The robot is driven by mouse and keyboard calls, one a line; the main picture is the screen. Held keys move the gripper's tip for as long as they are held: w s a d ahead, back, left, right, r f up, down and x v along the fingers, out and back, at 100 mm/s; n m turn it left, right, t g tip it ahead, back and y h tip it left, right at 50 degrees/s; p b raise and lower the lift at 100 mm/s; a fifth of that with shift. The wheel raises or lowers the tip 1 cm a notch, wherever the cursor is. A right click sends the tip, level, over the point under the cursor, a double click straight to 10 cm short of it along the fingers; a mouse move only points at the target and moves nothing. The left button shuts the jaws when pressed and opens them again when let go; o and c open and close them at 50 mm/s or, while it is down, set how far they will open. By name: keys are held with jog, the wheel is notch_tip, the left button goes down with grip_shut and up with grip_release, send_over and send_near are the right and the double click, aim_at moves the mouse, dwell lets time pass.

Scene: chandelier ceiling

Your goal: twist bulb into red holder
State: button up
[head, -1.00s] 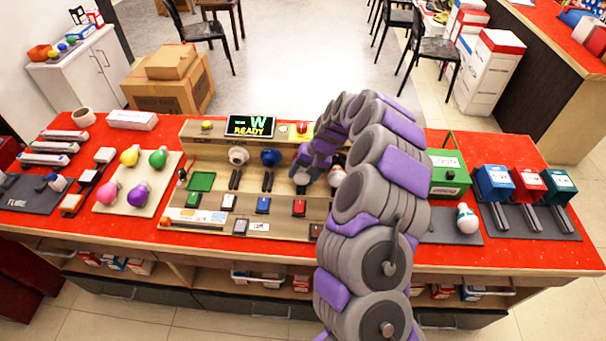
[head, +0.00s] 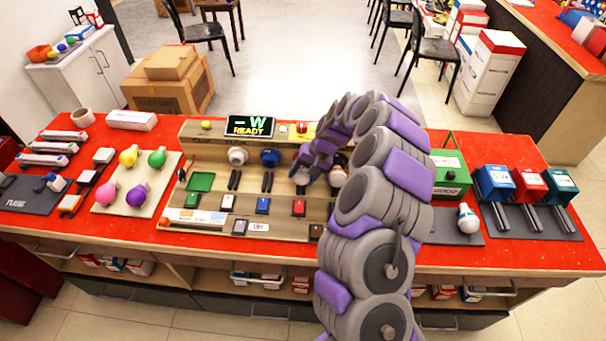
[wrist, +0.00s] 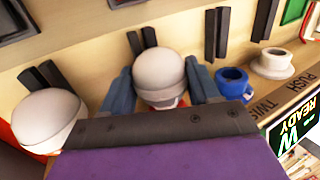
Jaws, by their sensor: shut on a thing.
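A white round bulb (wrist: 160,72) sits between the two blue-grey fingers of my gripper (wrist: 160,84) in the wrist view, and the gripper is shut on it. A bit of the red holder (wrist: 182,103) shows just under the bulb; how deep the bulb sits in it is hidden. In the head view my gripper (head: 306,168) is low over the right half of the wooden board, with the white bulb (head: 300,176) partly showing beneath it.
Beside it stand a blue holder (wrist: 232,82) and a white holder (wrist: 273,64). Another white bulb (wrist: 45,118) is close on the other side. The screen (head: 249,126) reads "W READY". A green box (head: 450,175) stands right of my arm.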

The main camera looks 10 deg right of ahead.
jog(key=o, duration=1.1)
jog(key=p+v, duration=0.4)
jog(key=v, duration=1.3)
jog(key=s+a+r+n, duration=0.3)
jog(key=s+a+r, duration=0.5)
jog(key=s+a+r+n+g+h, duration=0.1)
jog(key=s+a+r, duration=0.1)
jog(key=s, duration=0.9)
jog(key=s+a+r+n+g+h, duration=0.1)
jog(key=s+a+h, duration=0.1)
jog(key=s, duration=0.8)
jog(key=shift+m+g+h, duration=0.6)
jog(key=shift+m+h, duration=0.1)
jog(key=shift+h, duration=0.1)
jog(key=s+d+f, duration=0.1)
jog(key=s, duration=0.3)
jog(key=s+d+f, duration=0.1)
jog(key=s, duration=0.4)
jog(key=s+d+f, duration=0.1)
jog(key=s, duration=0.4)
jog(key=shift+d, duration=0.4)
